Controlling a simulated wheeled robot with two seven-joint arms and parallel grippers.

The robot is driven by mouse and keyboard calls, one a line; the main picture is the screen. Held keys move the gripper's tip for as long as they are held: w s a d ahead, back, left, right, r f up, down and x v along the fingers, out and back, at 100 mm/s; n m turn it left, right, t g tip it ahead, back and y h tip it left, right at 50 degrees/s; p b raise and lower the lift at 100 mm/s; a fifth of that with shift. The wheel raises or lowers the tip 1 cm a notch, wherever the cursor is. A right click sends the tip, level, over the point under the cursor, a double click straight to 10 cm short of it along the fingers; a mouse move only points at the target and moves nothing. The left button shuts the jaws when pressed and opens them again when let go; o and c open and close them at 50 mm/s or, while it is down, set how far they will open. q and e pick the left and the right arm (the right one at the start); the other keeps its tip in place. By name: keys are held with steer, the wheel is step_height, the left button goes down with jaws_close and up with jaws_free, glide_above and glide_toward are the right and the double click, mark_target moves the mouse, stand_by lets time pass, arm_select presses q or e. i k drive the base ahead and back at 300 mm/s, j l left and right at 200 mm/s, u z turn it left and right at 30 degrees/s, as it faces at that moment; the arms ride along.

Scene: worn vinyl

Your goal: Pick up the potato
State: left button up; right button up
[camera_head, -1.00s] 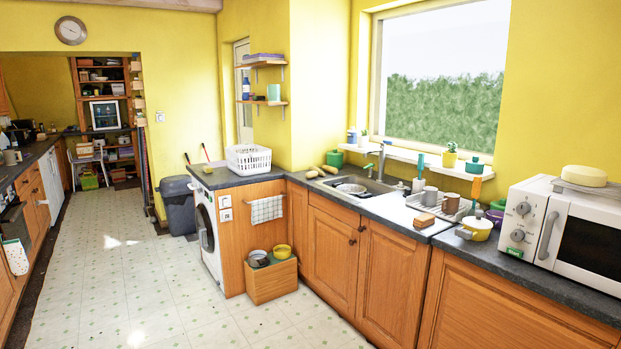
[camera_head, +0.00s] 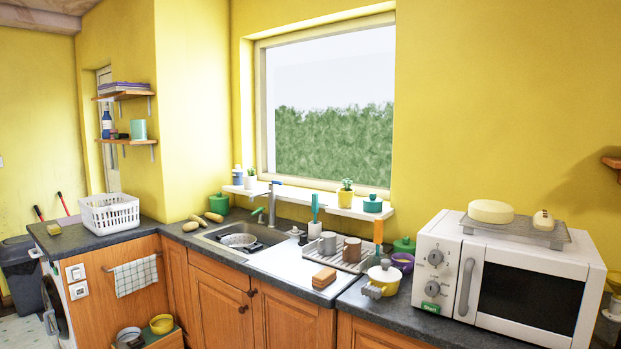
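Several tan, oval potato-like items lie on the dark counter just left of the sink, by the wall corner. One (camera_head: 190,226) is nearest the counter's front, another (camera_head: 213,217) is farther back beside the green pot, and a third lies between them. They are small in the picture, so I cannot tell exactly which are potatoes. Neither of my grippers is in view.
The sink (camera_head: 243,243) holds a metal colander. A white basket (camera_head: 109,213) stands on the left counter. A dish rack (camera_head: 345,262) with mugs, a yellow pot (camera_head: 384,277) and a microwave (camera_head: 448,265) crowd the right. Wooden cabinets (camera_head: 219,307) front the counter.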

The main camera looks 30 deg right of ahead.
mark_target(190, 226)
steer(key=i+l+z, duration=0.25)
steer(key=i, duration=0.35)
steer(key=i+l+z, duration=0.2)
steer(key=i, duration=0.4)
steer(key=i+l+z, duration=0.25)
steer(key=i, duration=0.4)
steer(key=i+j, duration=0.15)
steer(key=j, duration=0.25)
